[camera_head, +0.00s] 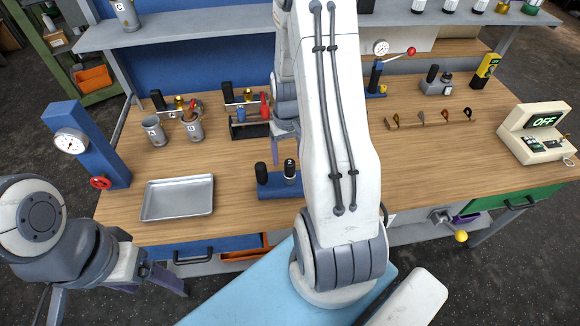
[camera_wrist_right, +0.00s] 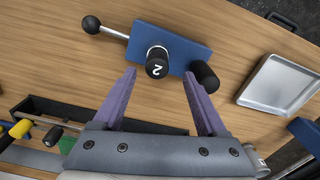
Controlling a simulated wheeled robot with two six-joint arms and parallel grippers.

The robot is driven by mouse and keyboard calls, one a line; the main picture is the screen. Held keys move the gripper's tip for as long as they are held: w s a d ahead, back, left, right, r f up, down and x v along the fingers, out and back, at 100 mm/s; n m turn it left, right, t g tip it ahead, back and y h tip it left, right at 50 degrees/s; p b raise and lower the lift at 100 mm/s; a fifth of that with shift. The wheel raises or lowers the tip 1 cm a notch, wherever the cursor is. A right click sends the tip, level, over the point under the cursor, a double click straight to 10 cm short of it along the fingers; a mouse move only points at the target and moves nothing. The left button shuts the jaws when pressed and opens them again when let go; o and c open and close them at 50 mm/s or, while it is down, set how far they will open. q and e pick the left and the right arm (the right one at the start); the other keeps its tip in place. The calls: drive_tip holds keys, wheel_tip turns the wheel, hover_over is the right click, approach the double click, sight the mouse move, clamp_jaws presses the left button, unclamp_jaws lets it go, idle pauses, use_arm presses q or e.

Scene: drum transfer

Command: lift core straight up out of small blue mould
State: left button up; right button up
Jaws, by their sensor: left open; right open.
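The small blue mould (camera_head: 280,191) stands on the bench near its front edge. The core (camera_head: 290,172), with a black top, stands upright in it; the right wrist view shows the white number 2 on the core's top (camera_wrist_right: 157,64). A black post (camera_head: 262,173) stands beside the core on the same mould. My right gripper (camera_head: 286,130) is open and empty behind and above the core, partly hidden by my arm. In the wrist view its fingertips (camera_wrist_right: 158,74) lie on either side of the core's top; height and contact cannot be told. My left gripper (camera_head: 160,282) is open and empty, off the bench's front left.
A metal tray (camera_head: 178,198) lies left of the mould. Two grey cups (camera_head: 191,127) and a dark rack (camera_head: 250,128) stand behind. A lever with a black ball (camera_wrist_right: 92,25) sticks out from the mould. The bench right of my arm is largely clear.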

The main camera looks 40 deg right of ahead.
sight(290, 162)
drive_tip(key=shift+s+d+f+p, duration=0.1)
drive_tip(key=shift+f+p, duration=0.25)
drive_tip(key=shift+f, duration=0.95)
drive_tip(key=shift+s+d+f+p, duration=0.1)
drive_tip(key=shift+f+p, duration=0.25)
drive_tip(key=shift+f, duration=0.9)
clamp_jaws()
